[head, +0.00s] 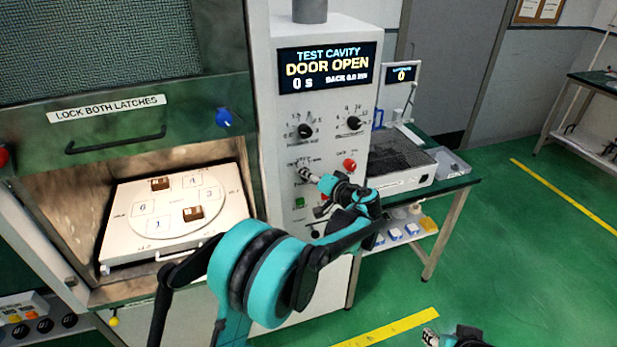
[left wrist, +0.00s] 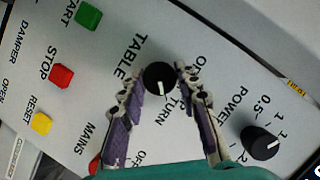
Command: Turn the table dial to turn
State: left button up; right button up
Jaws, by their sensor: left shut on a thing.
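The table dial (left wrist: 160,78) is a round black knob with a white pointer line. In the left wrist view its pointer aims down the picture, near the TURN lettering. My left gripper (left wrist: 157,84) has its fingers on either side of the knob and is shut on it. In the head view my left gripper (head: 316,180) reaches the control panel (head: 274,130) below the upper knobs and hides much of the dial. Part of what looks like my right gripper (head: 431,338) shows at the bottom edge, away from the panel; its jaws are not clear.
The power knob (left wrist: 260,142) is close beside the left fingers. Green start (left wrist: 88,15), red stop (left wrist: 61,75) and yellow reset (left wrist: 41,124) buttons lie left. The display (head: 327,68) reads DOOR OPEN. The open cavity holds a white plate (head: 125,222) with brown blocks.

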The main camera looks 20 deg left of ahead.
pick_arm(q)
jog(key=o, duration=1.2)
jog(key=shift+c, duration=0.2)
jog(key=v, duration=1.2)
